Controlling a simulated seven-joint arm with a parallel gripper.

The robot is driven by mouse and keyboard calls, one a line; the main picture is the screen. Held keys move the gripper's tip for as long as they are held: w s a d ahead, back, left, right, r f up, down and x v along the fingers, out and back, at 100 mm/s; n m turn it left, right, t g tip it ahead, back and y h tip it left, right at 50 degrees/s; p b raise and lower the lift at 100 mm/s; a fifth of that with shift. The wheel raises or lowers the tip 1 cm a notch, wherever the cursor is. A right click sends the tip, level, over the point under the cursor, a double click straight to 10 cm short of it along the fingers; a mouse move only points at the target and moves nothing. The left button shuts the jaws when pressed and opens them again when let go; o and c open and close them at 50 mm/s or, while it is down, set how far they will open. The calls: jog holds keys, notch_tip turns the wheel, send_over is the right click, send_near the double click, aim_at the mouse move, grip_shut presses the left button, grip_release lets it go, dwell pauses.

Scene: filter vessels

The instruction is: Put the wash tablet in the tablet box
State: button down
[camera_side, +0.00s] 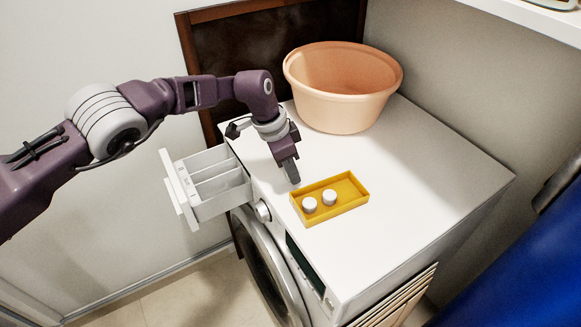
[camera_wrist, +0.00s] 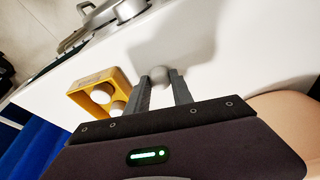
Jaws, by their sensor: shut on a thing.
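The wash tablet (camera_wrist: 160,74), small, pale and rounded, is between my fingertips in the wrist view. My gripper (camera_side: 293,178) is shut on it, above the washing machine top and close to the back left corner of the box; it also shows in the wrist view (camera_wrist: 162,88). In the side view the fingers hide the held tablet. The yellow tablet box (camera_side: 349,178) lies on the machine top, beside my gripper; it shows at left in the wrist view (camera_wrist: 95,79). Two white tablets (camera_side: 309,204) (camera_side: 329,197) sit in its left part; the right part is empty.
A peach basin (camera_side: 343,110) stands on the machine top behind the box. The white detergent drawer (camera_side: 212,184) is pulled out at the left. A round knob (camera_side: 263,211) is on the machine's front. The white top right of the box is clear.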

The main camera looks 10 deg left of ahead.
jog(key=shift+f, duration=0.15)
jog(key=c, duration=1.1)
grip_release()
